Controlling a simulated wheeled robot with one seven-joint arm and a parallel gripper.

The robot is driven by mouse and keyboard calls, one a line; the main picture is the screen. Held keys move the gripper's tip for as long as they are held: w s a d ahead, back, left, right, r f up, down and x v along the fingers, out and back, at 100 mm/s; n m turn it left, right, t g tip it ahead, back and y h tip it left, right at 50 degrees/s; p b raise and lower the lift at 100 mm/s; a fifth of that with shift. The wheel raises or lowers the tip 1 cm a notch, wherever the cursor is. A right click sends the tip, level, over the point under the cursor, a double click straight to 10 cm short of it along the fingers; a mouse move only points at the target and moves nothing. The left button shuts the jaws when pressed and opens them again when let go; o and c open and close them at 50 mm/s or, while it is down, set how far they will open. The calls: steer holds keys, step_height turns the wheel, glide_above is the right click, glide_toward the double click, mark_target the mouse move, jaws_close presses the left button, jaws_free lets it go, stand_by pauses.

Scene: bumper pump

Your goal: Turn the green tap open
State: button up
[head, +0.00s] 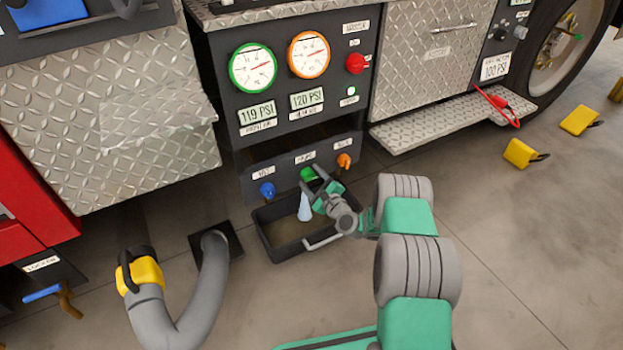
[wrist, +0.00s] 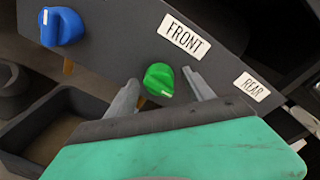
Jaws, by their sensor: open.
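The green tap (wrist: 159,80) is a small knob with a white mark on the dark panel, left of and below the FRONT label in the wrist view. In the head view the green tap (head: 308,174) shows just beyond my gripper (head: 318,184). In the wrist view my gripper (wrist: 163,90) is open, with one finger on each side of the green tap. I cannot tell whether the fingers touch it. A pale stream falls into the tray below the panel in the head view.
A blue tap (wrist: 62,27) is left of the green one, and an orange tap (head: 344,161) is right of it. The dark tray (head: 270,243) stands under the panel. Gauges (head: 253,68) are above. A grey hose (head: 205,290) lies left of the tray.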

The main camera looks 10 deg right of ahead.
steer(key=p+v, duration=0.2)
steer(key=v, duration=0.5)
steer(key=shift+s+d+p, duration=0.2)
steer(key=shift+s+p, duration=0.15)
steer(key=shift+s, duration=0.05)
